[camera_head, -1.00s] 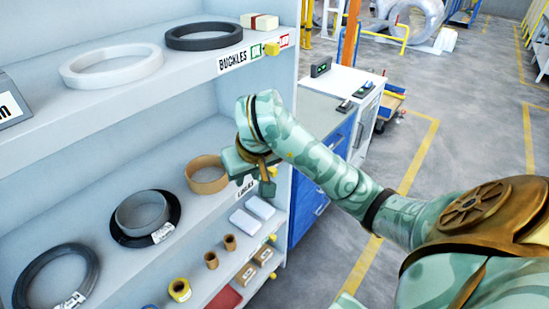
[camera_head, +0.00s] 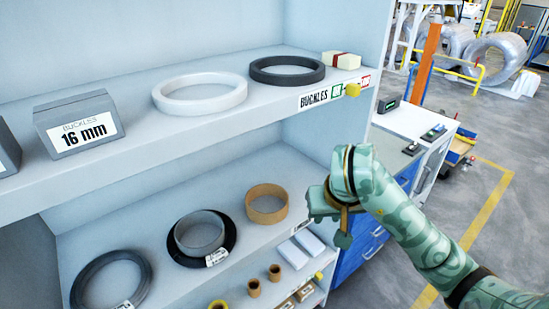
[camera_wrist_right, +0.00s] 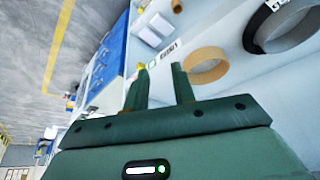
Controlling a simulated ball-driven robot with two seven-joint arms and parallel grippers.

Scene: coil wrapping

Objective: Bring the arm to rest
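My right gripper (camera_head: 326,218) shows in the head view at the right end of the shelf unit, in front of its side edge and the blue cabinet. The arm comes in from the lower right. In the right wrist view my right gripper (camera_wrist_right: 162,75) has its two dark green fingers apart, with nothing between them. The tan ring (camera_head: 267,204) stands on the lower shelf to the left of the gripper, apart from it. It also shows in the wrist view (camera_wrist_right: 206,66) beyond the fingers. My left gripper is not in view.
The upper shelf (camera_head: 213,123) carries a white ring (camera_head: 200,93), a black ring (camera_head: 287,70) and a "16 mm" box (camera_head: 78,124). Dark coils and small tan cups stand lower down. A blue cabinet (camera_head: 360,245) is beside the shelf. Open floor (camera_head: 508,215) lies to the right.

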